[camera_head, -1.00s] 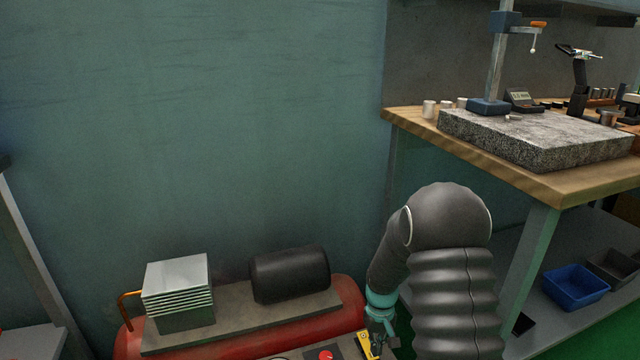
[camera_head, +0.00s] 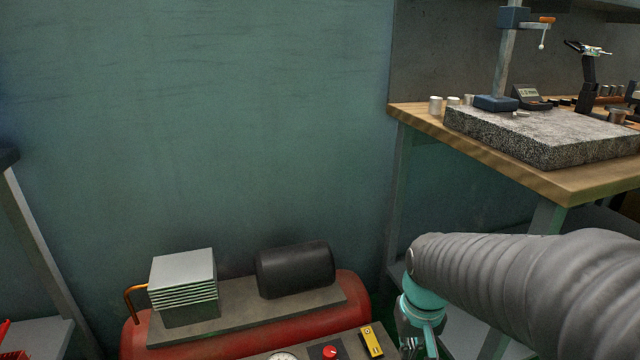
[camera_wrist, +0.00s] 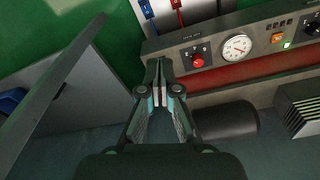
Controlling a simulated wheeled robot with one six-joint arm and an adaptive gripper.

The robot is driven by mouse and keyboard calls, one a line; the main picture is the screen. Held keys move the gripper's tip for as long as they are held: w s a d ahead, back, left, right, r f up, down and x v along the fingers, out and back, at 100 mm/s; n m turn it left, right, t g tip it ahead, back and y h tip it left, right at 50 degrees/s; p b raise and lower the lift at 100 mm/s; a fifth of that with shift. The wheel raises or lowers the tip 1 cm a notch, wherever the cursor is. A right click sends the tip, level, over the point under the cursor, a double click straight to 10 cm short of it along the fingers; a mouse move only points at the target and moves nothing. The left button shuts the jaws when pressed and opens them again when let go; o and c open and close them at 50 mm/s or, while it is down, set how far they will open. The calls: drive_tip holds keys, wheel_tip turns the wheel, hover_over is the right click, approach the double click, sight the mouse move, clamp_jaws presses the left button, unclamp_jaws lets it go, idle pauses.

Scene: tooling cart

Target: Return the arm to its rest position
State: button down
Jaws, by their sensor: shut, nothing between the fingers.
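My gripper (camera_wrist: 163,88) shows in the wrist view with its fingertips together and nothing between them. In that view it points toward a control panel and green floor. In the head view my grey arm comes in from the right edge and bends down at a teal wrist joint; the gripper (camera_head: 418,350) is only partly in view at the bottom edge, right of the yellow piece on the panel.
A red compressor (camera_head: 352,290) with a black motor (camera_head: 295,270) and a finned block (camera_head: 184,285) stands at lower left. The control panel (camera_wrist: 262,52) has a gauge and red knob. A wooden bench (camera_head: 480,155) with a granite plate (camera_head: 545,140) stands at right.

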drive_tip(key=s+r+t, duration=0.4)
drive_tip(key=s+r, duration=0.4)
drive_tip(key=r, duration=0.2)
drive_tip(key=shift+s+t, duration=0.25)
drive_tip(key=shift+t, duration=0.05)
idle(1.5)
